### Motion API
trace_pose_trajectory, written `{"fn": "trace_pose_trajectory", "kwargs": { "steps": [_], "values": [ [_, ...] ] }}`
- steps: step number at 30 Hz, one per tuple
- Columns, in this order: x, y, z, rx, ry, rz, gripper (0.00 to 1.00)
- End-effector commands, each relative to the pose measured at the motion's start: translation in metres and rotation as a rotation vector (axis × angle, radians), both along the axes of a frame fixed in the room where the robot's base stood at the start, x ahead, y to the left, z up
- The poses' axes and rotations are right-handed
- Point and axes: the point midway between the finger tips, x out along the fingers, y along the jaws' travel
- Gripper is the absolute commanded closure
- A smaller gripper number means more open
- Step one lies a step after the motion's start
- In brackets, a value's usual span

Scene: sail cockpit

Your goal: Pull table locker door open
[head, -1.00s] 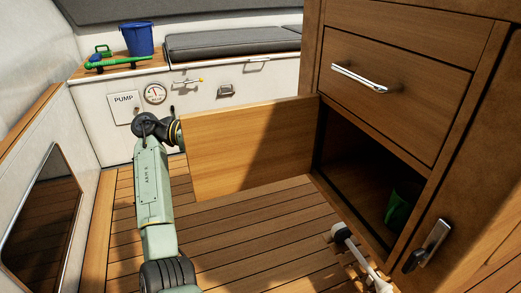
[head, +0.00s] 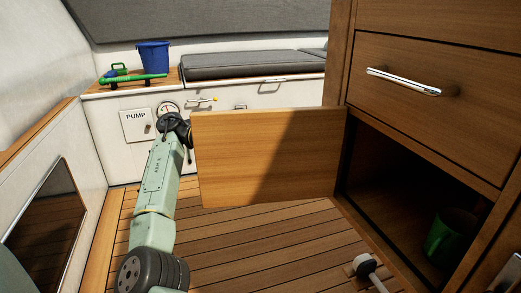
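The table locker door (head: 268,155) is a plain wooden panel that stands swung wide open, hinged at its right edge on the wooden cabinet (head: 337,55). The dark locker opening (head: 400,185) shows to its right, with a green mug-like thing (head: 450,233) inside. My green arm reaches up from the bottom to the door's left edge. My gripper is hidden behind the door and the wrist, so its fingers and any hold on the door cannot be seen.
A drawer with a metal handle (head: 412,80) is above the opening. A blue bucket (head: 154,57) stands on the back bench beside a grey cushion (head: 252,65). A white-headed rod (head: 365,266) is at the lower right. The plank floor (head: 260,245) below the door is clear.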

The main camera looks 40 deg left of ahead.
Motion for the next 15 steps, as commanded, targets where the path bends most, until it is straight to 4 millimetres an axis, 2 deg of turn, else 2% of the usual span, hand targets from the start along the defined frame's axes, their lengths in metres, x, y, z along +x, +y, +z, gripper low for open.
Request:
{"fn": "trace_pose_trajectory", "kwargs": {
  "steps": [7, 8, 15],
  "values": [
    [0.0025, -0.0027, -0.0009, 0.002, 0.005, -0.005, 1.00],
    [0.0025, -0.0028, -0.0010, 0.002, 0.005, -0.005, 0.91],
    [0.0016, -0.0018, -0.0005, 0.002, 0.002, -0.003, 0.75]
  ]
}}
